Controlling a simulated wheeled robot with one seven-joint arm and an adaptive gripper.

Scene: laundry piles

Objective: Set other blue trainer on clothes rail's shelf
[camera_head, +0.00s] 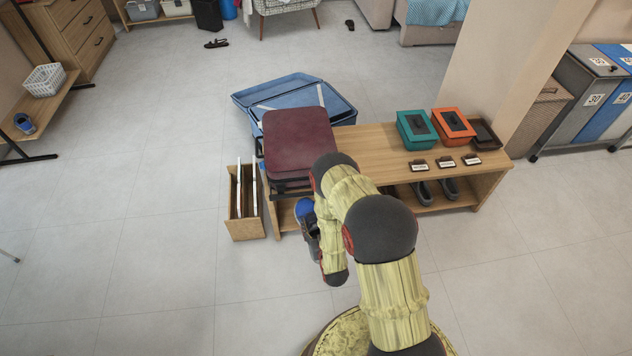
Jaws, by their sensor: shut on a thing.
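A blue trainer (304,208) is at the tip of my gripper (309,225), at the left front end of the low wooden bench. My gripper is small and partly hidden by my arm, and it is shut on this trainer. I cannot tell whether the trainer touches the bench's lower shelf. Another blue trainer (25,123) lies on the clothes rail's shelf (50,103), a wooden board with black feet at the far left. The rail's upper part is out of view.
The bench (376,144) bears a maroon stool (298,137), a teal box (416,128) and an orange box (453,125); dark shoes (436,191) sit below. A wooden holder (242,208) stands left of it. A white basket (45,80) shares the rail's shelf. The left floor is clear.

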